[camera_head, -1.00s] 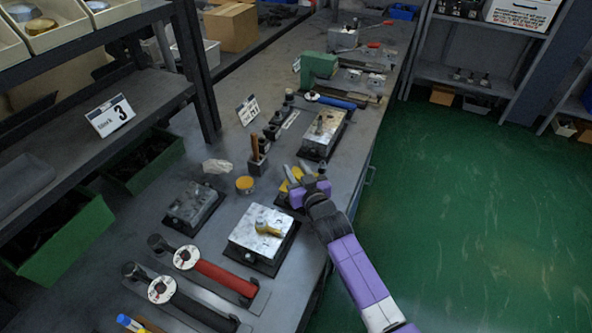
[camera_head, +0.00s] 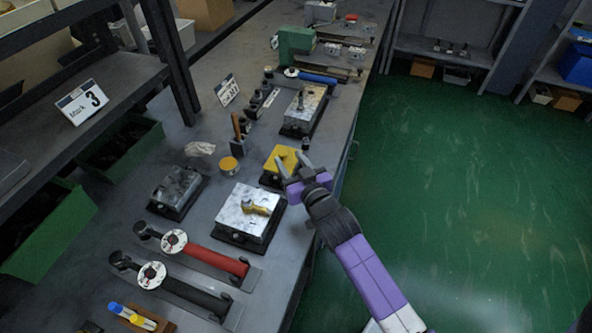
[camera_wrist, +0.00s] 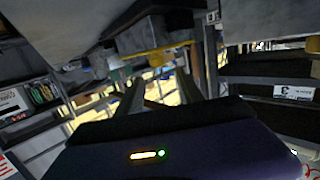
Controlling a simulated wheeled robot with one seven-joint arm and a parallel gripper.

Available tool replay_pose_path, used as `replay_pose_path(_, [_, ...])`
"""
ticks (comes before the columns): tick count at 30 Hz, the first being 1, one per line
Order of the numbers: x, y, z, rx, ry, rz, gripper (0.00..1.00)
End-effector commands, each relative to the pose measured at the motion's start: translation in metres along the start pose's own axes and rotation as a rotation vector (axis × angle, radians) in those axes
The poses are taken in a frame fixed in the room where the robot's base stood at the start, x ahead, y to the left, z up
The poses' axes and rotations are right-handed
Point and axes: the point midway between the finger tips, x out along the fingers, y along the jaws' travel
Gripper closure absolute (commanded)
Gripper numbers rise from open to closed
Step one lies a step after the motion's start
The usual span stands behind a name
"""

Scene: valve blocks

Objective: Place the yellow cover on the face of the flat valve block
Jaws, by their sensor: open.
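The yellow cover (camera_head: 283,155) shows as a yellow piece on a low black base, right of the middle of the bench. I cannot tell what lies beneath it. My gripper (camera_head: 291,163) is open at its right side; its fingers partly overlap the yellow in the head view, and contact is unclear. In the wrist view the two dark fingers (camera_wrist: 163,92) stand apart with nothing clear between them. A dark flat-topped block (camera_head: 178,186) lies to the left. A silver block (camera_head: 236,216) with a brass handle is in front. I cannot be sure which is the flat valve block.
A silver block with an upright stem (camera_head: 303,108) stands farther back. A yellow-topped tin (camera_head: 230,165) and a crumpled cloth (camera_head: 200,149) lie left. Red-handled (camera_head: 216,262) and black-handled tools lie in front. Green floor (camera_head: 450,200) is open on the right.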

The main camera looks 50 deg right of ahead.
Motion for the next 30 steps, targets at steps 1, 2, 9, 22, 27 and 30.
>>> replay_pose_path(1, [-0.009, 0.0, 0.002, 0.0, -0.001, 0.0, 0.56])
replay_pose_path(2, [-0.014, 0.0, 0.002, 0.0, -0.001, 0.0, 0.56])
replay_pose_path(9, [-0.034, 0.0, 0.0, 0.0, 0.001, 0.0, 0.56])
replay_pose_path(22, [-0.092, -0.024, 0.024, -0.019, -0.026, -0.071, 0.56])
replay_pose_path(27, [-0.172, -0.046, 0.039, -0.04, -0.051, -0.166, 0.56])
replay_pose_path(30, [-0.22, -0.055, 0.04, -0.051, -0.065, -0.222, 0.56])
